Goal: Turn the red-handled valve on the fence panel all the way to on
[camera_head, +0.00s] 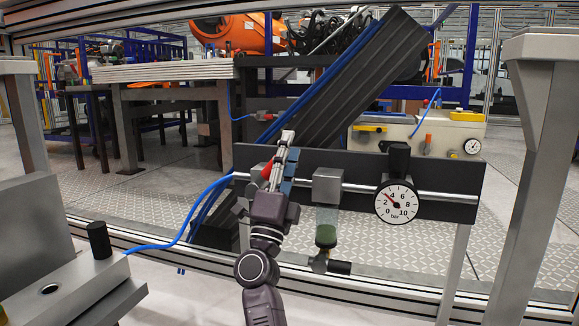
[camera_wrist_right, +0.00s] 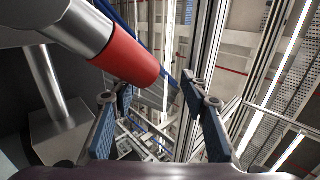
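The red-handled valve shows its red grip (camera_head: 267,171) near the left end of the dark fence panel (camera_head: 350,165), partly hidden by my right gripper (camera_head: 284,165). In the right wrist view the red grip (camera_wrist_right: 130,58) sits on a thick metal stem at upper left. My right gripper (camera_wrist_right: 156,93) is open, with its blue-padded fingers wide apart. The red grip is beside and above the left finger in that view, and it is not clearly between the fingers. I cannot tell whether they touch. My left gripper is out of view.
A round pressure gauge (camera_head: 396,202) on the panel points near 2. A grey block and filter bowl (camera_head: 326,236) hang right of my right gripper. A blue hose (camera_head: 180,243) runs left to a metal box (camera_head: 75,285). A grey post (camera_head: 540,150) stands at right.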

